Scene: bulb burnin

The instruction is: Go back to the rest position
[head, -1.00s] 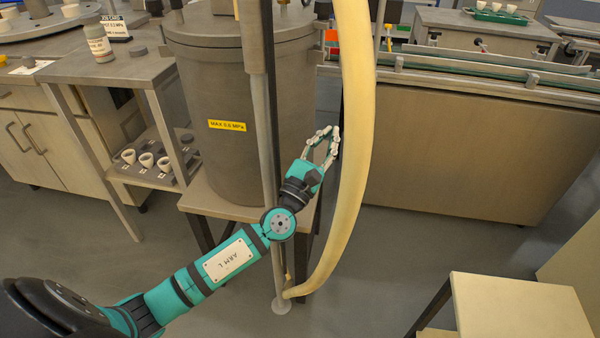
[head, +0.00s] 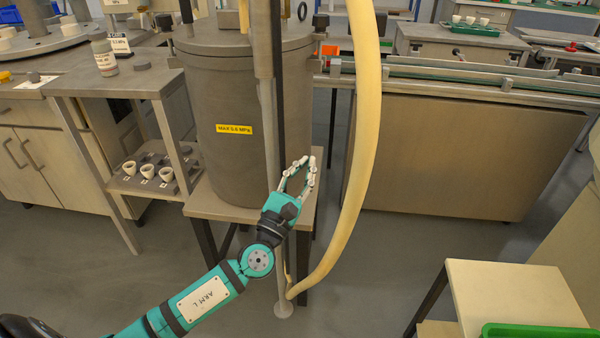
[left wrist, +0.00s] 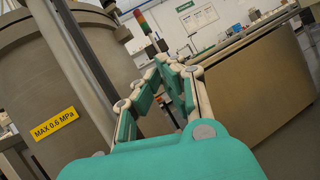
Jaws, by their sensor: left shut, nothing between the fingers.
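My left gripper (head: 297,174) is in the middle of the head view, in front of the lower part of a large grey pressure vessel. Its fingers are shut with nothing between them. In the left wrist view the gripper (left wrist: 172,62) points up past the vessel's right side, its fingertips together. My left arm (head: 205,297) comes in from the lower left. My right gripper is not in view.
The vessel (head: 222,165) stands on a low stand behind a vertical pole. A thick cream hose (head: 360,130) hangs close right of my gripper. A side table (head: 110,75) stands left, with white cups on its shelf. A pale table (head: 505,295) holding a green tray (head: 540,331) is lower right.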

